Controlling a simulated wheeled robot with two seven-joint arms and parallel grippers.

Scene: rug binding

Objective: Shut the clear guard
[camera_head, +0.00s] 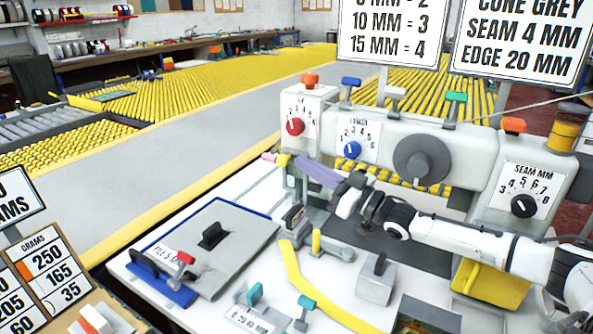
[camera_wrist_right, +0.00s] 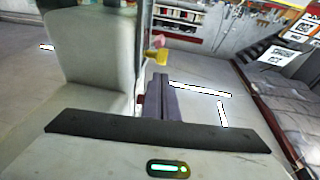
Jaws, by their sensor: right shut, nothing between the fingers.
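My right gripper (camera_head: 303,165) reaches in from the right, across the front of the white sewing machine (camera_head: 470,158). Its long purple-grey fingers are shut with nothing between them; they also show in the right wrist view (camera_wrist_right: 161,76). Just past the fingertips is a small yellow knob (camera_head: 284,160); it also shows in the right wrist view (camera_wrist_right: 157,56). A pink piece sits beside the knob in the head view. I cannot make out the clear guard's sheet or how far it is open. Whether the fingers touch the knob cannot be told. My left gripper is out of view.
Dials and coloured levers line the machine's face. A grey plate with a black handle (camera_head: 212,236) lies at the front left. A grey block (camera_head: 377,279) and a yellow strip (camera_head: 310,290) lie on the white table. Signs stand at lower left.

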